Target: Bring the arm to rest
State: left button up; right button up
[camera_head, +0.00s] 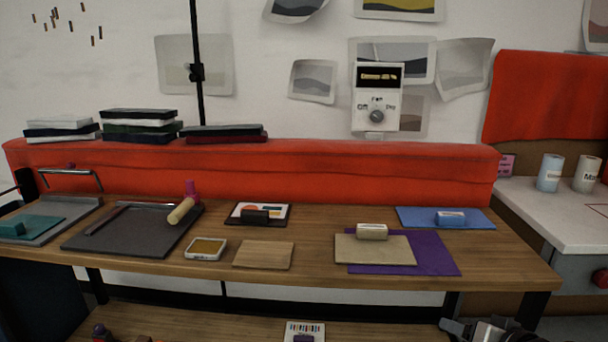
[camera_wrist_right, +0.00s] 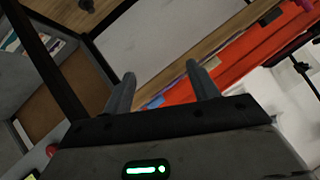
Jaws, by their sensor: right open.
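My right gripper (camera_head: 480,328) shows at the bottom right edge of the head view, low in front of the wooden table (camera_head: 330,280) and apart from it. Only part of it is in the picture. In the right wrist view its two fingers (camera_wrist_right: 160,75) stand well apart with nothing between them. The gripper is open and empty. My left gripper does not show clearly in either view.
The table carries a dark board (camera_head: 130,240), an ink pad (camera_head: 206,248), a wooden block (camera_head: 263,255), a purple sheet (camera_head: 435,258) and a blue sheet (camera_head: 415,216). A lower shelf (camera_head: 230,325) runs beneath. A white counter (camera_head: 555,225) stands at right.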

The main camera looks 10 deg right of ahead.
jog(key=s+a+f+n+y, duration=0.1)
jog(key=s+a+f+n, duration=0.2)
jog(key=a, duration=0.5)
jog(key=s+a+f+n+y, duration=0.1)
jog(key=s+a+f+n, duration=0.2)
jog(key=a, duration=0.6)
jog(key=s+a+f+n+g+y, duration=0.1)
jog(key=s+a+f+n, duration=0.1)
jog(key=s+a+f, duration=0.4)
jog(key=s+a, duration=0.1)
jog(key=a, duration=0.2)
jog(key=shift+s+n, duration=0.35)
jog(key=shift+n, duration=0.05)
